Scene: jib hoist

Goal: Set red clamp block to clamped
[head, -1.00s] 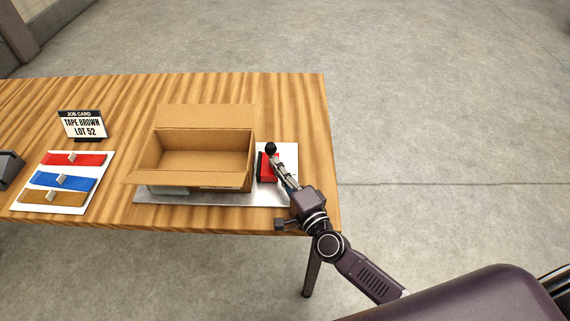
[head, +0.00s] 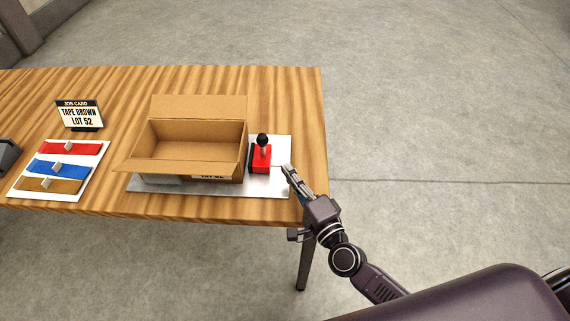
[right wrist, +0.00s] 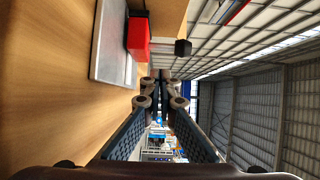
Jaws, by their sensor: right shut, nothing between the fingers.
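The red clamp block (head: 260,162) sits on the right part of a metal plate (head: 281,180), beside the cardboard box. Its lever stands roughly upright and ends in a black knob (head: 263,140). In the right wrist view the red block (right wrist: 138,40) is at the upper left, with the black knob (right wrist: 183,47) sticking out from it. My right gripper (head: 287,169) is shut and empty, to the right of the block and apart from it. Its closed fingertips show in the right wrist view (right wrist: 160,88). My left gripper is out of view.
An open cardboard box (head: 195,150) stands on the plate left of the block. A board with red, blue and brown strips (head: 77,190) and a job card (head: 80,116) are further left. The table's right edge (head: 325,130) is close to the block.

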